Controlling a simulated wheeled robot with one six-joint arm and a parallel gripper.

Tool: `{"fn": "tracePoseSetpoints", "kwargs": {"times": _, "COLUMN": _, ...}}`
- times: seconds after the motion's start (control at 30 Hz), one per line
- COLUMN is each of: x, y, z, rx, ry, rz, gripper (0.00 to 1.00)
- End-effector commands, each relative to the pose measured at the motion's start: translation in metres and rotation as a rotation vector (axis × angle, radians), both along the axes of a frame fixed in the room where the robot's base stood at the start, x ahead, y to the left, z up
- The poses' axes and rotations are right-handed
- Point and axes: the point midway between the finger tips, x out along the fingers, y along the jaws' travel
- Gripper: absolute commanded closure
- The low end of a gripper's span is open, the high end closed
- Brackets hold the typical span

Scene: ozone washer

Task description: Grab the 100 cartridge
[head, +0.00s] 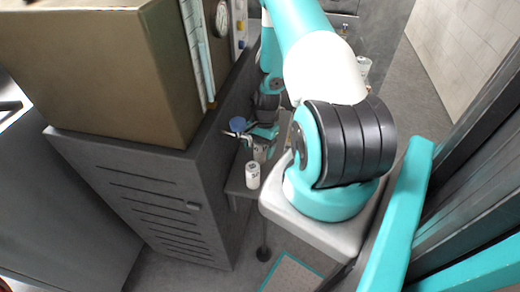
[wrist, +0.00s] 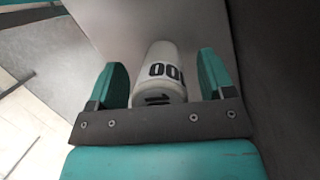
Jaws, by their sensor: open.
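The 100 cartridge (wrist: 160,72) is a white cylinder with black digits, seen in the middle of the wrist view. My gripper (wrist: 163,65) is open, with one teal finger on each side of the cartridge and a visible gap on both sides. The cartridge's lower end is hidden by the dark gripper bar. In the head view my gripper (head: 250,132) is over a small shelf beside the grey cabinet. A white cylinder (head: 260,153) shows partly beneath it; its label is unreadable there.
Another white cartridge (head: 253,175) with dark marking stands nearer on the grey shelf (head: 236,186). A further white cylinder (head: 363,66) is beyond my arm. The grey louvred cabinet (head: 165,205), with a large brown box (head: 100,75) on top, stands close left of the shelf.

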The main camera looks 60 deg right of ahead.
Motion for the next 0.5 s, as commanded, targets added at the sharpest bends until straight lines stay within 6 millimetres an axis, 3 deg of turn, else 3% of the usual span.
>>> {"fn": "tracePoseSetpoints", "kwargs": {"times": 0.07, "x": 0.0001, "y": -0.0001, "z": 0.0000, "rx": 0.000, "ry": 0.000, "rz": 0.000, "gripper": 0.25}}
{"fn": "tracePoseSetpoints", "kwargs": {"times": 0.3, "x": 0.0001, "y": -0.0001, "z": 0.0002, "rx": 0.000, "ry": 0.000, "rz": 0.000, "gripper": 0.80}}
{"fn": "tracePoseSetpoints", "kwargs": {"times": 0.5, "x": 0.0001, "y": -0.0002, "z": 0.0004, "rx": 0.000, "ry": 0.000, "rz": 0.000, "gripper": 0.80}}
